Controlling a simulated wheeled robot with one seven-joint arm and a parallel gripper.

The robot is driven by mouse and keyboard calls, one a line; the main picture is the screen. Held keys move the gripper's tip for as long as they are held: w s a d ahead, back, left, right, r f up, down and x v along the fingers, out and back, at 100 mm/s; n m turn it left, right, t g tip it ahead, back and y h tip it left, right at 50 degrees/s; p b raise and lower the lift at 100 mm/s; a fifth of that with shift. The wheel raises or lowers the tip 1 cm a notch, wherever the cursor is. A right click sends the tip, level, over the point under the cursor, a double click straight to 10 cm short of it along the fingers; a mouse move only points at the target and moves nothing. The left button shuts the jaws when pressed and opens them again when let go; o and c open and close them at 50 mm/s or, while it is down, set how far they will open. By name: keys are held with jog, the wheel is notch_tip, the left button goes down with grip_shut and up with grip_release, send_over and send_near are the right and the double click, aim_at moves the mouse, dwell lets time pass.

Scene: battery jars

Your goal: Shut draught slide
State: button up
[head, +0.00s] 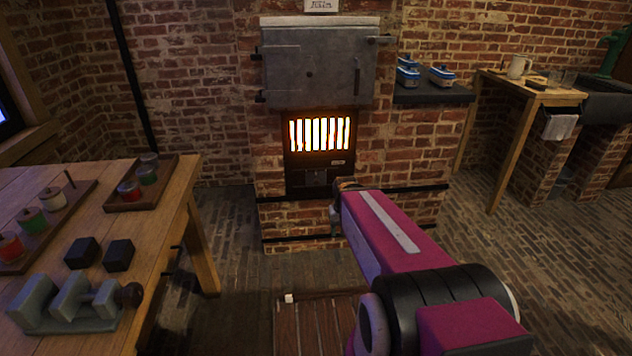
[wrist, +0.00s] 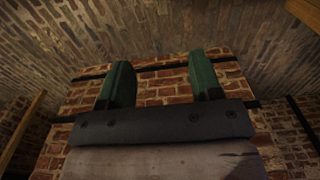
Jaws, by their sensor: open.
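The draught slide (head: 316,178) appears to be the small dark fitting in the black panel below the glowing grate (head: 320,133) of the brick furnace in the head view. A small knob or tab shows on it; how far it is open I cannot tell. My arm reaches toward the lower furnace front, and its end hides part of the brickwork right of and below the panel. My gripper (wrist: 161,84) shows in the wrist view with two green fingers apart and nothing between them. Banded brickwork lies beyond them. I cannot make out the slide in the wrist view.
The furnace's grey iron door (head: 312,68) is shut above the grate. A wooden bench (head: 170,215) with trays, jars, black blocks and a vice stands at left. A dark shelf (head: 433,95) with blue-and-white items is right of the furnace. A slatted wooden board (head: 318,325) lies on the floor.

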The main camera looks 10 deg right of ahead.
jog(key=m+t, duration=0.3)
jog(key=t, duration=1.5)
send_near(317, 184)
jog(key=w, duration=1.1)
jog(key=shift+w+a, duration=0.1)
jog(key=shift+w, duration=0.15)
